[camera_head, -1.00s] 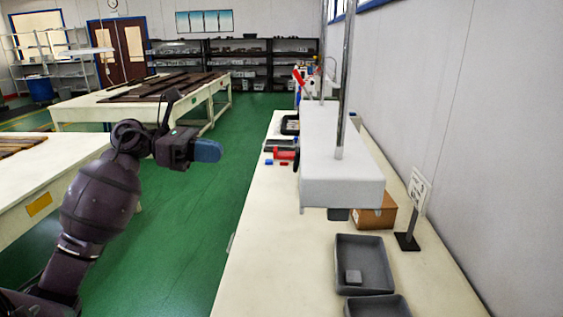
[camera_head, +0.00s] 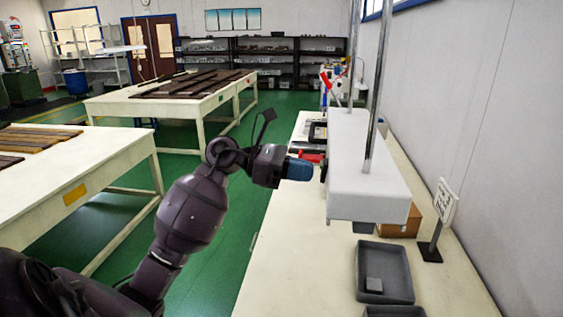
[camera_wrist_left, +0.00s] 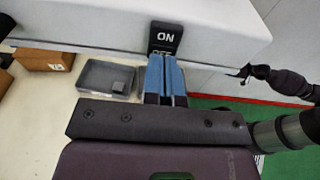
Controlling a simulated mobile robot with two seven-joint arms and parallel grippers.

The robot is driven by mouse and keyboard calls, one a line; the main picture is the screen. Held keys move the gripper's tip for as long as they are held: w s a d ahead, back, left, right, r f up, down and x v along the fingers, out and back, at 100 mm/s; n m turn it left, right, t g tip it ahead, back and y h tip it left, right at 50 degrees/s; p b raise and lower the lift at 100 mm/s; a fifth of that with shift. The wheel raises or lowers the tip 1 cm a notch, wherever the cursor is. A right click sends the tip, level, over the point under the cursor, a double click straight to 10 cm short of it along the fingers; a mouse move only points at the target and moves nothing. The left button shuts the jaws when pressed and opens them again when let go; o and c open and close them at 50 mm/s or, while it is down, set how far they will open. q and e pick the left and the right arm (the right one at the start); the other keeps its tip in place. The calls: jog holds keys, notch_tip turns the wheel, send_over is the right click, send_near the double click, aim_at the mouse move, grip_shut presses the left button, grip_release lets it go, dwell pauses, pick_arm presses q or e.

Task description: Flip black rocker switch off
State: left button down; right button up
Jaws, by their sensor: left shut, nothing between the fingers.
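The black rocker switch (camera_wrist_left: 165,38) is on the side of the white machine housing (camera_wrist_left: 95,22) in the left wrist view, with ON in white on its upper half. The OFF lettering below is partly hidden by my left gripper's blue fingertips. In the head view the switch (camera_head: 324,169) is a small dark patch on the left side of the housing. My left gripper (camera_head: 300,169) is shut and empty, its fingertips close to the switch. I cannot tell whether they touch it. At the right of the left wrist view, my right gripper (camera_wrist_left: 246,73) seems to show, small and dark.
Grey trays (camera_head: 361,277) and a cardboard box (camera_head: 411,222) stand on the cream bench (camera_head: 285,272) below the housing. Two metal posts (camera_head: 380,85) rise through the housing. A small sign (camera_head: 442,206) stands at the right. Green floor lies left of the bench.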

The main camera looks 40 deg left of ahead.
pick_arm(q)
jog(key=shift+w+d+f, duration=0.15)
jog(key=shift+w+d, duration=0.25)
jog(key=shift+d, duration=0.15)
pick_arm(e)
jog(key=shift+w+r, duration=0.25)
jog(key=shift+r, duration=0.1)
jog(key=shift+w, duration=0.25)
